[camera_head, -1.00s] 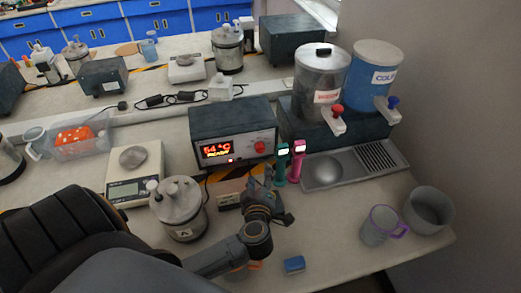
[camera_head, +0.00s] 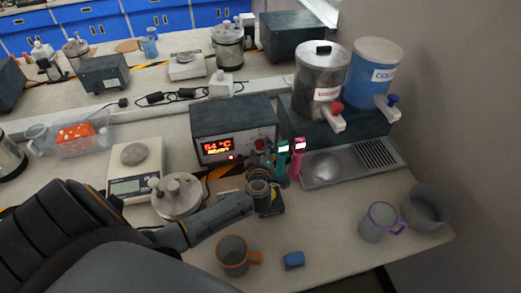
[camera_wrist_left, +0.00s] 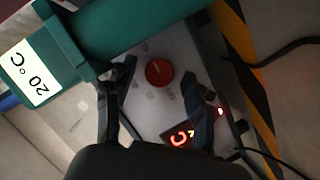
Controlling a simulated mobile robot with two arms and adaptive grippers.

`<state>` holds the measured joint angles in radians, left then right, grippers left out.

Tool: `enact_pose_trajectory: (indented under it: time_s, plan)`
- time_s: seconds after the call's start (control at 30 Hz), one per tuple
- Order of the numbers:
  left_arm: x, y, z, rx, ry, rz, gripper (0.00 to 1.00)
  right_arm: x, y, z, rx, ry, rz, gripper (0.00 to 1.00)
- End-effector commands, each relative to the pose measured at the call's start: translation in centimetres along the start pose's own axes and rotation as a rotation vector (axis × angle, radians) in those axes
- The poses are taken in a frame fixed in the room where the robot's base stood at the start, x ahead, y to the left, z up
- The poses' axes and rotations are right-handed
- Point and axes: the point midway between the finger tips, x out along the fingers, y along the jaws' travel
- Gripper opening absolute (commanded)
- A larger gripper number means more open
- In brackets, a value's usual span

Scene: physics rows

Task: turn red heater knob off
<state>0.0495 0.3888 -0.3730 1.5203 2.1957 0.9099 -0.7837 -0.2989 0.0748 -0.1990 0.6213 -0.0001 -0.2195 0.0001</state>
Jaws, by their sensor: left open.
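The heater box (camera_head: 235,117) is dark with a light front panel and a lit red display (camera_head: 217,147). Its red knob (camera_head: 260,145) is on the right of the panel, partly hidden by my gripper in the head view. My left gripper (camera_head: 264,158) is in front of the knob. In the left wrist view, the red knob (camera_wrist_left: 159,73) shows between the two spread fingers of my left gripper (camera_wrist_left: 158,88), apart from both. A white line marks the knob's face. My right gripper is not in view.
A green device (camera_head: 281,158) labelled 20 °C in the wrist view and a pink one (camera_head: 297,158) stand close right of my gripper.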

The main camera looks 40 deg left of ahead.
Motion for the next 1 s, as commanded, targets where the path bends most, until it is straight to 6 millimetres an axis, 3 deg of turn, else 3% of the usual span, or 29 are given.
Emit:
enact_pose_trajectory:
  time_s: [0.07, 0.33, 0.53, 0.8, 1.0]
  plan:
    - [0.0, 0.0, 0.0, 0.0, 0.0, 0.0, 0.54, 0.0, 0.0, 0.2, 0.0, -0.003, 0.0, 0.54]
    - [0.0, 0.0, 0.0, 0.0, 0.0, 0.0, 0.01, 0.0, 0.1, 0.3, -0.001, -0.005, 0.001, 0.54]
    - [0.0, -0.1, 0.1, -0.041, 0.001, 0.015, 0.0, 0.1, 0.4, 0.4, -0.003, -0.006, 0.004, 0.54]
    - [0.0, -0.6, 0.2, -0.278, -0.002, 0.11, 0.0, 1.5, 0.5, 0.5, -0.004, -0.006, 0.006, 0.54]
    - [0.0, -0.4, 0.1, -0.348, -0.003, 0.139, 0.0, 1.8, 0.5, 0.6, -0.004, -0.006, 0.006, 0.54]
